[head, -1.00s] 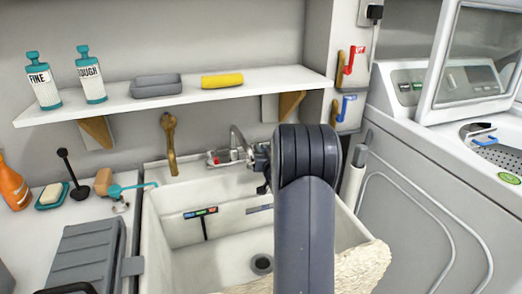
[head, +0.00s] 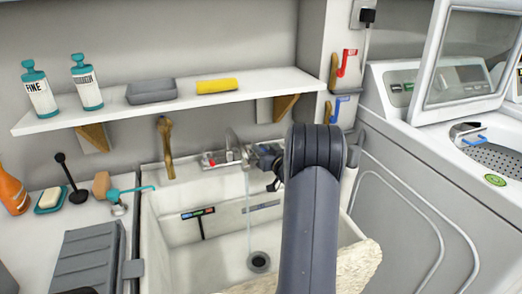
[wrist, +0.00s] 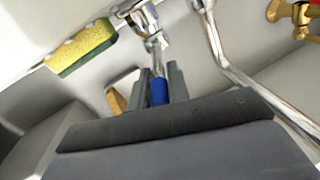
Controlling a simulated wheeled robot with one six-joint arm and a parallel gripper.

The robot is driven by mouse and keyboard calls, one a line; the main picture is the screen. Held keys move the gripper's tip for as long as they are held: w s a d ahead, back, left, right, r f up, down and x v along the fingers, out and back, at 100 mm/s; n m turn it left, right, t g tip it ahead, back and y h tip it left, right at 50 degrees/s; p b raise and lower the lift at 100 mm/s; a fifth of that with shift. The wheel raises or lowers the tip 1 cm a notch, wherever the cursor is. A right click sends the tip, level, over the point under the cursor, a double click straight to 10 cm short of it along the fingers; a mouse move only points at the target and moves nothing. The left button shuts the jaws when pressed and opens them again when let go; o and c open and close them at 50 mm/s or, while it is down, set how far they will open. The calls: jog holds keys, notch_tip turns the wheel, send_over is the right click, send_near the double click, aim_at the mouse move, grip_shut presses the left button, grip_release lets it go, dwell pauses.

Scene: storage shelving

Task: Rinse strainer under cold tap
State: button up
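The cold tap's blue handle (wrist: 159,92) shows in the wrist view between the two dark fingers of my gripper (wrist: 160,80), which appear closed on it. In the head view my gripper (head: 270,162) is at the right side of the chrome faucet (head: 233,148), partly hidden by my arm. A thin stream of water (head: 248,205) falls from the spout into the white sink (head: 185,235), near the drain. A small teal-handled item with a metal cup (head: 118,209), possibly the strainer, lies on the counter left of the sink, away from my gripper.
A shelf (head: 200,103) with two bottles, a grey tray and a yellow sponge (head: 217,86) hangs above the sink. A soap dish (head: 51,198) and a grey case (head: 90,258) are on the left counter. A washing machine (head: 420,170) stands at right.

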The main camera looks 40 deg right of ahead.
jog(key=o, duration=0.3)
jog(key=shift+f, duration=0.1)
jog(key=s, duration=1.1)
jog(key=shift+a, duration=0.2)
